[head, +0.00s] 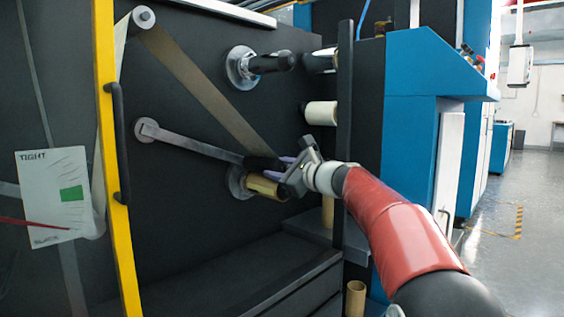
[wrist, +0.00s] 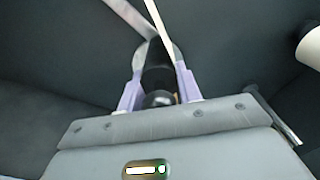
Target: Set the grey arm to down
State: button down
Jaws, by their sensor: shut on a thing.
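The grey arm (head: 200,146) is a flat bar on a dark machine panel. It runs from a round pivot (head: 147,130) at the left, sloping slightly down to the right. A black handle (head: 260,163) is at its right end. My gripper (head: 281,163) is at that end, its purple fingers closed on the black handle. In the wrist view the black handle (wrist: 158,75) stands between both fingers. The handle's end beside a tan roll (head: 267,187) is partly hidden by my gripper in the head view.
A brown web (head: 205,90) slants from an upper roller (head: 143,18) down behind the handle. A black spindle (head: 268,63) and a white roll (head: 321,113) jut out nearby. A TIGHT/SLACK card (head: 55,190) has its red pointer low, below the green patch. A yellow post (head: 113,170) stands left.

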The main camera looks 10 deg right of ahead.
jog(key=shift+f, duration=0.2)
jog(key=c, duration=1.2)
grip_release()
jog(key=v, duration=0.7)
jog(key=shift+s+d, duration=0.2)
jog(key=shift+s, duration=0.15)
jog(key=shift+s, duration=0.1)
